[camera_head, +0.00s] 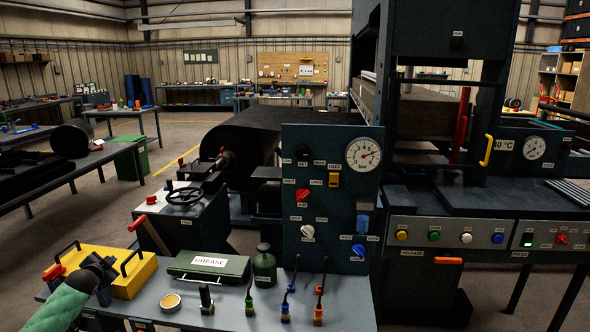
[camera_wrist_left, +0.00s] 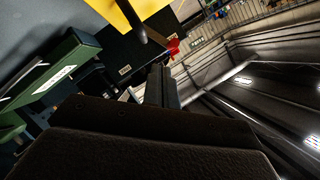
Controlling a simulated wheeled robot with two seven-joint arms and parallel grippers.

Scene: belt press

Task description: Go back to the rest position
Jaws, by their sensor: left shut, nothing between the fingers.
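My left gripper (camera_head: 106,280) is in the lower left of the head view, at the end of a green-sleeved arm. It is shut and empty, in front of or over the yellow toolbox (camera_head: 128,278); whether it touches the box I cannot tell. In the left wrist view the closed dark fingers (camera_wrist_left: 160,85) point up the picture, with part of the yellow box (camera_wrist_left: 125,12) beyond them. My right gripper is not in view.
The press (camera_head: 450,195) fills the right. Open floor (camera_head: 130,200) lies at left.

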